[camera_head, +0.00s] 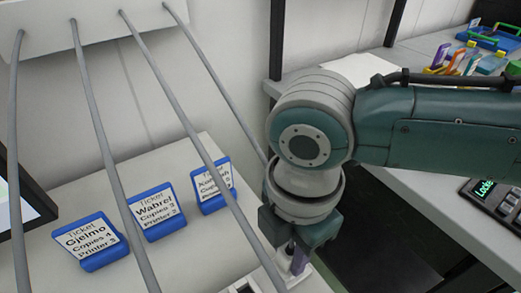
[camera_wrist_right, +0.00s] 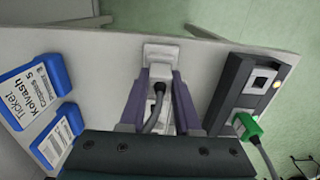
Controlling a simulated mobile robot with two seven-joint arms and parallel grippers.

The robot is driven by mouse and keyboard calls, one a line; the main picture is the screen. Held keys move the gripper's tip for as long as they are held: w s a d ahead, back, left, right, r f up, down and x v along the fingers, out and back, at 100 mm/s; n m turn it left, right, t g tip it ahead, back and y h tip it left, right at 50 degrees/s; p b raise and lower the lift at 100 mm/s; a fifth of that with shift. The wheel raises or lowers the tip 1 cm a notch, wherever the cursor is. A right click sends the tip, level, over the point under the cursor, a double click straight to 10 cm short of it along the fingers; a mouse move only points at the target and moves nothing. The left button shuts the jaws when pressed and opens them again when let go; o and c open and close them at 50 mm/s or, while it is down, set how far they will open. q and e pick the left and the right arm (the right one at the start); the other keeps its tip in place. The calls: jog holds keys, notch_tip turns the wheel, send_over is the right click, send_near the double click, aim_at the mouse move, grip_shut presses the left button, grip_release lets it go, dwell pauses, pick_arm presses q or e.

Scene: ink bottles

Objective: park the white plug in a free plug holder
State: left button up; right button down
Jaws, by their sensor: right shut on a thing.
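My right gripper (camera_wrist_right: 160,85) points down over the light table, and its purple-grey fingers are closed around the white plug (camera_wrist_right: 161,74). A grey cable (camera_wrist_right: 154,118) with a dark collar runs from the plug between the fingers. A pale block (camera_wrist_right: 160,50) lies just beyond the plug; I cannot tell whether the plug sits in it or only lines up with it. In the head view the right gripper (camera_head: 297,262) is low at the table's front, and the plug is mostly hidden. My left gripper is not in view.
A dark socket box (camera_wrist_right: 248,90) with a green plug (camera_wrist_right: 245,126) and an orange light is right of the gripper. Blue ticket stands (camera_head: 93,240) are on the left. Grey cables (camera_head: 100,140) hang across the head view. A keypad (camera_head: 495,200) is at right.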

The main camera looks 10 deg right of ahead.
jog(key=shift+c, duration=0.3)
grip_release()
jog(key=shift+r, duration=0.1)
notch_tip(320, 180, up, 3)
jog(key=p, duration=0.4)
jog(key=shift+r, duration=0.2)
jog(key=shift+r+p, duration=2.25)
jog(key=shift+p, duration=0.1)
